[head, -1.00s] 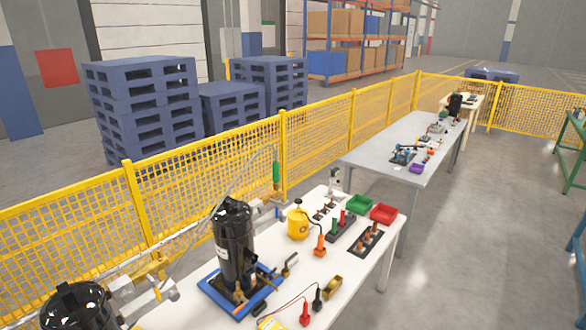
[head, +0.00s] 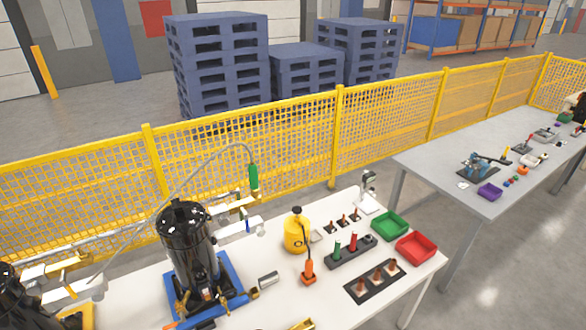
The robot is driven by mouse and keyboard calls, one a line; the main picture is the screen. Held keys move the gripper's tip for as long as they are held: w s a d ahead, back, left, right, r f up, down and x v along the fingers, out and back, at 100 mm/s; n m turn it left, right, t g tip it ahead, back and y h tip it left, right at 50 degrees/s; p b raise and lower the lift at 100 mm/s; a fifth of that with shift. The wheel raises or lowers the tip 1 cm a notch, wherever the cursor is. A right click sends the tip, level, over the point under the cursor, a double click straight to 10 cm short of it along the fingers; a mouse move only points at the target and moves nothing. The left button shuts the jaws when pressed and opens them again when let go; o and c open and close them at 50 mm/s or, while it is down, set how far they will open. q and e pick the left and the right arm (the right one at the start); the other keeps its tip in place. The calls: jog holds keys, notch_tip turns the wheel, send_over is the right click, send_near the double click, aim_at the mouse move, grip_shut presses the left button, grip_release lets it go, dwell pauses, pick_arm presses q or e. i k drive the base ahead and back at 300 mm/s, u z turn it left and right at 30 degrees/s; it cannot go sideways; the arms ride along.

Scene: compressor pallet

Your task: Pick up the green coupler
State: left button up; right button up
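A small green coupler (head: 337,250) stands upright in a dark holder block (head: 345,257) on the white table. A red coupler (head: 353,241) stands beside it in the same block, to its right. Another green piece, a longer handle (head: 253,177), hangs from a grey hose above the back of the table. Neither of my grippers shows in the head view.
A black compressor (head: 187,245) stands on a blue base at left. A yellow bottle (head: 296,232) and an orange tool (head: 308,272) are left of the holder. Green (head: 389,225) and red (head: 417,248) trays lie to its right. A yellow mesh fence (head: 290,150) runs behind.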

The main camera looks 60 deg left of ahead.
aim_at(251, 167)
jog(key=i, duration=1.2)
jog(key=u, duration=3.85)
